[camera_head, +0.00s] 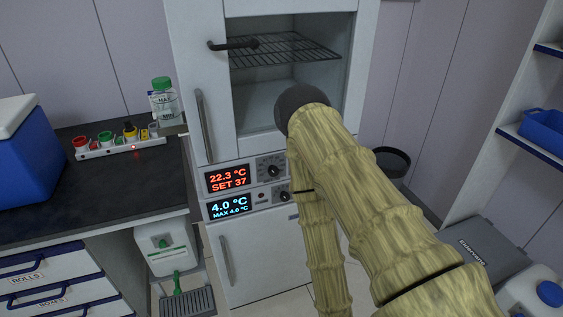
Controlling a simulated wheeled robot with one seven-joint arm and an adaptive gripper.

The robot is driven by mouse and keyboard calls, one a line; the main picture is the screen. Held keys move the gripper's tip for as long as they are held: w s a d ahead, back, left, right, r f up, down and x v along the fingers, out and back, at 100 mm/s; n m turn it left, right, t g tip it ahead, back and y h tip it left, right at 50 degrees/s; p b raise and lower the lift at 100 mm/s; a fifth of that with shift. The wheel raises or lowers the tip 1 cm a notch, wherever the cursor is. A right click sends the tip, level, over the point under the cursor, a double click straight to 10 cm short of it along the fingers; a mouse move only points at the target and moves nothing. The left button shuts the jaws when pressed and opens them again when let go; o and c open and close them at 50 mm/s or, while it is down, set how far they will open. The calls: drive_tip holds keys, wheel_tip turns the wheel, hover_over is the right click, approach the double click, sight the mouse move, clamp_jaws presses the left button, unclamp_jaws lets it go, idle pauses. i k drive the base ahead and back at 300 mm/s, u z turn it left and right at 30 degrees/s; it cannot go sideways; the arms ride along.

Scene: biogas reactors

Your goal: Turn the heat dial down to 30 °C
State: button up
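The heat dial (273,170) is a dark round knob on a panel with tick marks, on the front of a tall white cabinet (200,60). Left of it, a red display (227,178) reads 22.3 °C and SET 37. Below, a blue display (229,206) reads 4.0 °C and MAX 4.0 °C, with a second knob (283,196) partly hidden by my arm. My wood-patterned arm crosses the right of the cabinet, just right of the dial. I cannot make out my gripper or its fingers.
The upper cabinet has a wire rack (285,48) inside and a long door handle (204,125). A dark counter (90,180) with a bottle (164,104) and a strip of coloured caps (115,148) stands left. A bin (391,162) and shelves (510,130) are right.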

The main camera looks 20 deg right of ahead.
sight(273, 171)
drive_tip(key=z, duration=0.05)
drive_tip(key=k, duration=1.1)
drive_tip(key=u, duration=0.7)
drive_tip(key=i, duration=0.55)
drive_tip(key=z, duration=0.2)
